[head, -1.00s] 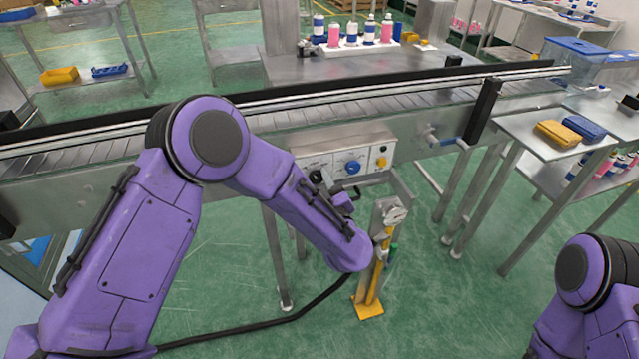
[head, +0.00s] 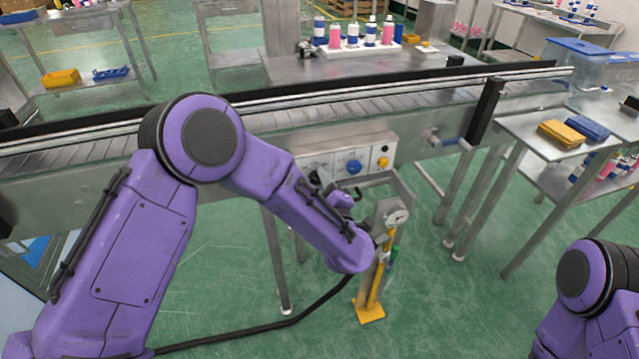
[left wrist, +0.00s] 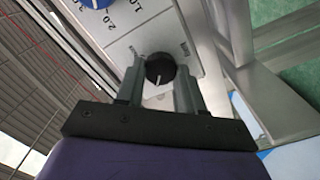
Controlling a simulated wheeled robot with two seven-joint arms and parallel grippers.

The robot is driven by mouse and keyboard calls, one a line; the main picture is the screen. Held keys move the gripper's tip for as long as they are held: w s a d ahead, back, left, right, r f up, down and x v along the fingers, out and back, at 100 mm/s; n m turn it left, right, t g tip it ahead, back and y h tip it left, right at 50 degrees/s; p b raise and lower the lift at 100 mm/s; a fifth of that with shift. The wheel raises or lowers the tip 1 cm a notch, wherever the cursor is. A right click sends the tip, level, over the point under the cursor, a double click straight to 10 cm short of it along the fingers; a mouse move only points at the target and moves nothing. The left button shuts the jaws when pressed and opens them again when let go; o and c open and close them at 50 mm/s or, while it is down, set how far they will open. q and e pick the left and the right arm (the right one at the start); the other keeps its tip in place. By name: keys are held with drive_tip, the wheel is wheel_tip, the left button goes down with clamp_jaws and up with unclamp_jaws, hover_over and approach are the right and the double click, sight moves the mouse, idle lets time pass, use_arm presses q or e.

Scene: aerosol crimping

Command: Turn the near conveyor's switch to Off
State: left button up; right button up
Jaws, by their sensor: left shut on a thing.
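The near conveyor (head: 420,112) carries a pale control panel (head: 372,152) on its side. The switch is a small black knob (left wrist: 160,68) with a white pointer line; the left wrist view shows it between my left gripper's fingers. My left gripper (left wrist: 158,82) is shut on this knob, one grey finger on each side. In the wrist view the pointer line points toward the gripper's base. In the head view the left gripper (head: 322,182) is at the panel's left part and mostly covers the knob. My right gripper is out of view.
A blue dial (head: 348,167) and a yellow button (head: 383,161) sit on the same panel. A yellow-based stand with a gauge (head: 396,216) is close to the right of my left forearm. A side table (head: 530,125) holds yellow and blue items.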

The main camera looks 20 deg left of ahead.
use_arm(q)
drive_tip(key=o, duration=1)
drive_tip(key=shift+o, duration=0.2)
drive_tip(key=shift+d, duration=0.1)
drive_tip(key=b+v, duration=0.1)
drive_tip(key=v, duration=0.9)
drive_tip(key=shift+s, duration=0.2)
drive_tip(key=shift+d, duration=0.15)
